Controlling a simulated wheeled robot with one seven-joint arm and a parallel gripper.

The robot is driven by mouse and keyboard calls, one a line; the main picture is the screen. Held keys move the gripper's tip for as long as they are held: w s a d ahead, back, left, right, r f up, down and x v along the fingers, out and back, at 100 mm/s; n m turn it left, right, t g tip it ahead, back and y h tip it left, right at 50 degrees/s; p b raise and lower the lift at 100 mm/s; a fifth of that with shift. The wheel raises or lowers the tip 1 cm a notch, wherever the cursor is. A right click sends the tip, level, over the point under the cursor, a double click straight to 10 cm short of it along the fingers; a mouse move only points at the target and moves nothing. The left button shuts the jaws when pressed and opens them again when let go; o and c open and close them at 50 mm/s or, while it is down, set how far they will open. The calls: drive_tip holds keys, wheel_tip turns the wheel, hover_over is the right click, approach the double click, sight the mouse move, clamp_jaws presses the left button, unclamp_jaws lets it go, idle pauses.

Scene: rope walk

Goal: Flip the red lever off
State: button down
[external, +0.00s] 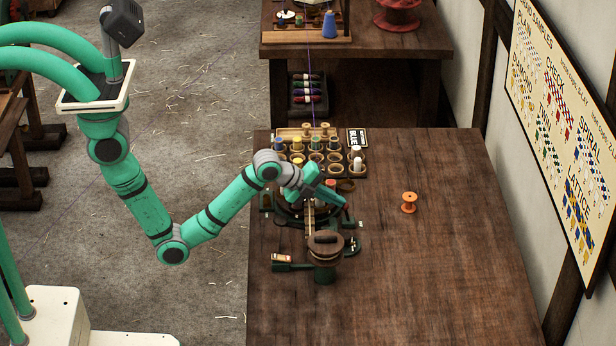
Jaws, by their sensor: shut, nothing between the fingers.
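My gripper (341,203) is shut and empty. It is over the dark round braiding machine (325,247) on the wooden table, pointing down and to the right. A small red-topped piece (331,183) shows just behind my gripper, but I cannot tell whether it is the red lever or a bobbin. A green block with a pale and reddish top (282,258) sticks out at the machine's front left. No lever handle can be made out clearly. My gripper and wrist hide part of the machine, and I cannot tell whether they touch it.
An orange spool (409,202) stands to the right. The table's (430,280) right and front areas are clear.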

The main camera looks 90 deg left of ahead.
drive_tip(key=shift+w+r, duration=0.2)
drive_tip(key=shift+w, duration=0.35)
drive_tip(key=shift+w+r, duration=0.2)
drive_tip(key=shift+w, duration=0.35)
drive_tip(key=shift+w+r, duration=0.1)
drive_tip(key=shift+w, duration=1.05)
wheel_tip(320, 180, up, 10)
drive_tip(key=s+d, duration=0.1)
drive_tip(key=s, duration=0.1)
drive_tip(key=shift+d+f, duration=0.2)
drive_tip(key=shift+d, duration=0.1)
drive_tip(key=shift+s+a, duration=0.1)
